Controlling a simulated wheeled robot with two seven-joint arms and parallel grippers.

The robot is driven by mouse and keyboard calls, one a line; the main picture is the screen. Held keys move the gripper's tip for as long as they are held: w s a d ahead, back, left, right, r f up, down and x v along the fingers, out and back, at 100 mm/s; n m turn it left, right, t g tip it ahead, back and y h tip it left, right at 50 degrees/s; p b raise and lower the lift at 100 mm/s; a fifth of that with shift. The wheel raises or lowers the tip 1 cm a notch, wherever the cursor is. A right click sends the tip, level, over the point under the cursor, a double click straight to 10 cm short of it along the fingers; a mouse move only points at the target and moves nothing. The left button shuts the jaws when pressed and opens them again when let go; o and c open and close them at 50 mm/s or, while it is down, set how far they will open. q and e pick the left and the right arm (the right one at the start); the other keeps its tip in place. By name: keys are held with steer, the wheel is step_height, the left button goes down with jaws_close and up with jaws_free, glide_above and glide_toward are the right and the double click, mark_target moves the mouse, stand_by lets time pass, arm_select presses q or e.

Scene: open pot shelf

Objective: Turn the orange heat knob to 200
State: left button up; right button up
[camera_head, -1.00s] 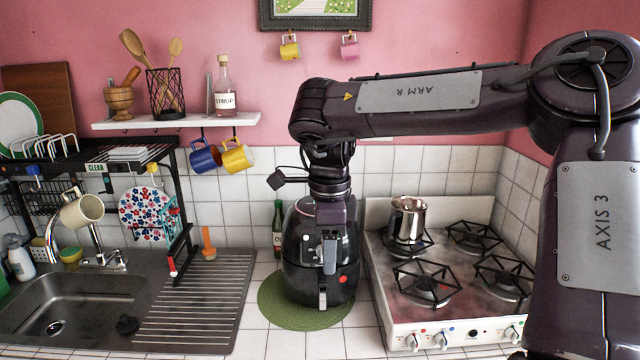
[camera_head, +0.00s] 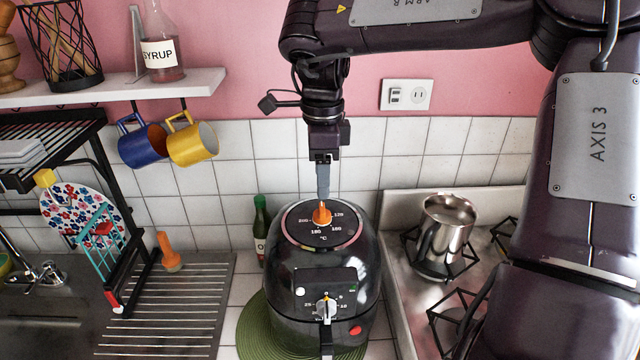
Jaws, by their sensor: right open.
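The black air fryer (camera_head: 290,268) stands on a round green mat (camera_head: 252,335). Its orange heat knob (camera_head: 322,216) sits on top, in the middle of a round dial (camera_head: 340,238) with printed numbers; 200 is at the dial's left side. My right gripper (camera_head: 323,198) points straight down just above the knob. Its fingers hide the knob's far side, and I cannot tell whether they touch it. A second, grey knob (camera_head: 326,306) is on the fryer's front. My left gripper is not in view.
A stove (camera_head: 405,300) with a steel pot (camera_head: 446,232) stands to the right. A dish rack and a ribbed drainboard (camera_head: 170,300) are to the left. A shelf (camera_head: 110,97) with a syrup bottle (camera_head: 162,50) and hanging mugs is above left. A green bottle (camera_head: 260,225) stands behind the fryer.

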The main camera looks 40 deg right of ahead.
mark_target(322, 208)
steer(key=shift+s+a+f+p, duration=0.1)
steer(key=shift+f+p, duration=0.1)
steer(key=shift+f, duration=0.45)
steer(key=shift+s+a+f+p, duration=0.1)
steer(key=shift+f+p, duration=0.1)
steer(key=shift+f, duration=0.4)
step_height(322, 208, down, 4)
steer(key=shift+w+d+f+p, duration=0.1)
steer(key=shift+f+p, duration=0.1)
steer(key=shift+p, duration=0.5)
steer(key=shift+w+f, duration=0.1)
steer(key=shift+f, duration=0.25)
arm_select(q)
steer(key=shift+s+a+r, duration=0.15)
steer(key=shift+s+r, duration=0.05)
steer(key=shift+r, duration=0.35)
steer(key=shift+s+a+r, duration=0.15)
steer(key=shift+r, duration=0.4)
arm_select(e)
steer(key=shift+r, duration=0.1)
steer(key=shift+c, duration=1)
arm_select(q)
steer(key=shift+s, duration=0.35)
arm_select(e)
steer(key=c, duration=0.8)
